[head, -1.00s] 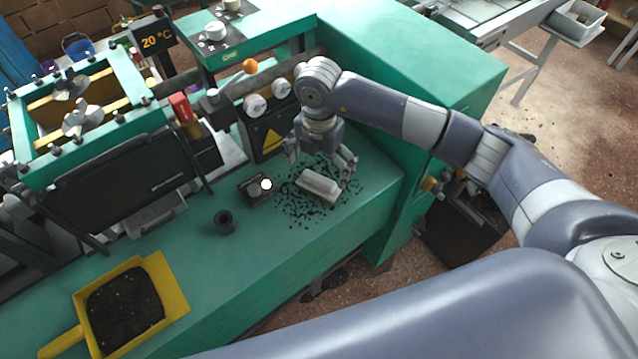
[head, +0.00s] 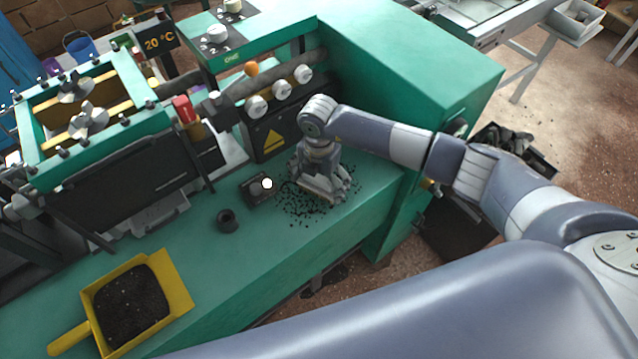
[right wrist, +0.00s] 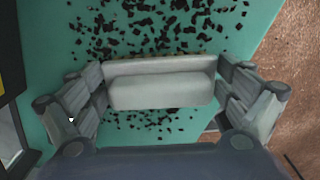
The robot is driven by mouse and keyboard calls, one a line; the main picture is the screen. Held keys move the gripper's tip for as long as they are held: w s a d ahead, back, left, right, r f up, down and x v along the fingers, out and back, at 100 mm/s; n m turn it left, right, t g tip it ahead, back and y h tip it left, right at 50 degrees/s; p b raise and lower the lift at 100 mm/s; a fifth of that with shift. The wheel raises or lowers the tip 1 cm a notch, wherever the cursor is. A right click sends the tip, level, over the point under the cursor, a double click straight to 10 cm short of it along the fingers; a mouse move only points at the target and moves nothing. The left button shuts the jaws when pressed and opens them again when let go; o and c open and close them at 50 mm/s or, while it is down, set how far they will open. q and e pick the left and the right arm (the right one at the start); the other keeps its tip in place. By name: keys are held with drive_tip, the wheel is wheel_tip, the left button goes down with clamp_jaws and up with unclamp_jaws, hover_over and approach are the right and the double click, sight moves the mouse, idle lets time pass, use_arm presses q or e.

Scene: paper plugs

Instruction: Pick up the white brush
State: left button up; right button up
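The white brush (right wrist: 161,90) lies across the middle of the right wrist view, on the green bench top (right wrist: 258,22) among black crumbs. My right gripper (right wrist: 163,84) is straight above it with its fingers spread, one at each end of the brush. The fingertips are very close to the ends; I cannot tell whether they touch. In the head view my right gripper (head: 323,188) covers nearly all of the brush. My left gripper is not in view.
Black crumbs (head: 300,208) surround the brush. To the left are a small black box with a white button (head: 257,190), a dark cup (head: 227,221) and a yellow dustpan (head: 178,290) of dark granules. A machine panel with white knobs (head: 280,87) stands behind.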

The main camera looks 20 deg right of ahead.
sight(319, 176)
drive_tip(key=c, duration=0.4)
drive_tip(key=shift+c, duration=0.2)
drive_tip(key=shift+r, duration=0.15)
drive_tip(key=shift+r, duration=0.25)
wheel_tip(319, 176, up, 2)
drive_tip(key=shift+w+r+b, duration=0.1)
drive_tip(key=shift+r+b, duration=0.15)
drive_tip(key=shift+b, duration=0.55)
drive_tip(key=s+r+b, duration=0.1)
drive_tip(key=s+b, duration=0.2)
drive_tip(key=s, duration=1.3)
drive_tip(key=shift+d+r, duration=0.3)
drive_tip(key=shift+r, duration=0.1)
drive_tip(key=shift+s, duration=0.1)
drive_tip(key=o, duration=0.7)
drive_tip(key=shift+c, duration=0.2)
drive_tip(key=c, duration=0.4)
